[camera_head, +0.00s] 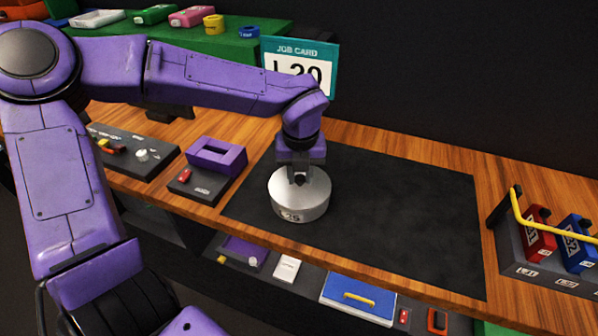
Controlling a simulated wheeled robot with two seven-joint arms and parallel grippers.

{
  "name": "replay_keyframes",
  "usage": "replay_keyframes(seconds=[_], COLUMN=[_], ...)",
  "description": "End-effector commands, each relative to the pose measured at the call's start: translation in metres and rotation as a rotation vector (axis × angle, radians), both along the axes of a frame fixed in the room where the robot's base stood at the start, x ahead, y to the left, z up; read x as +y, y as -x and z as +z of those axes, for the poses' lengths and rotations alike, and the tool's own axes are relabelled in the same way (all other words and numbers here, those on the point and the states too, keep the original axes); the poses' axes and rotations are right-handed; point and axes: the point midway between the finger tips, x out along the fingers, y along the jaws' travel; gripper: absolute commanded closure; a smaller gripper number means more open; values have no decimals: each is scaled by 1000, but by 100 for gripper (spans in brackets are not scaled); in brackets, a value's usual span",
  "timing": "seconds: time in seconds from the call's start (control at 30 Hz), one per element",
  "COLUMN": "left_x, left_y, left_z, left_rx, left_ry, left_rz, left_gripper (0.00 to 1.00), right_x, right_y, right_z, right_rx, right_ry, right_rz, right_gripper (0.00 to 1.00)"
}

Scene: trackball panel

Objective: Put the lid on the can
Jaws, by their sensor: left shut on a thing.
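A silver round can (300,208) with a dark "25" marking on its side stands upright on the black mat (400,215). A pale, flat round lid (316,187) shows at its top, directly under my left gripper. My left gripper (298,180) points straight down and is shut at the middle of this lid. The fingers hide what they grip there. I cannot tell from this view whether the lid rests fully on the rim. My right gripper is not in view.
A job card (300,52), partly hidden by my arm, stands behind. A purple block (216,157) and a control box (130,148) are left of the mat. A rack with red (540,243) and blue (574,241) units stands right. The mat's right half is clear.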

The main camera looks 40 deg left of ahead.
Motion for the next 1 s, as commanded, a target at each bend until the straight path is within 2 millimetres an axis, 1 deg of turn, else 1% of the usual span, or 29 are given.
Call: replay_keyframes(seconds=[0.93, 0.97, 1.0], left_x=[0, 0, 0], left_y=[0, 0, 0], left_z=[-3, -3, -3], left_rx=[0, 0, 0], left_ry=[0, 0, 0], left_rz=[0, 0, 0], left_gripper=[100, 66, 52], right_x=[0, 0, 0], right_y=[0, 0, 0], right_z=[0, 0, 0], right_rx=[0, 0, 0], right_ry=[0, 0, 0], right_rz=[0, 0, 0], right_gripper=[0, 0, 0])
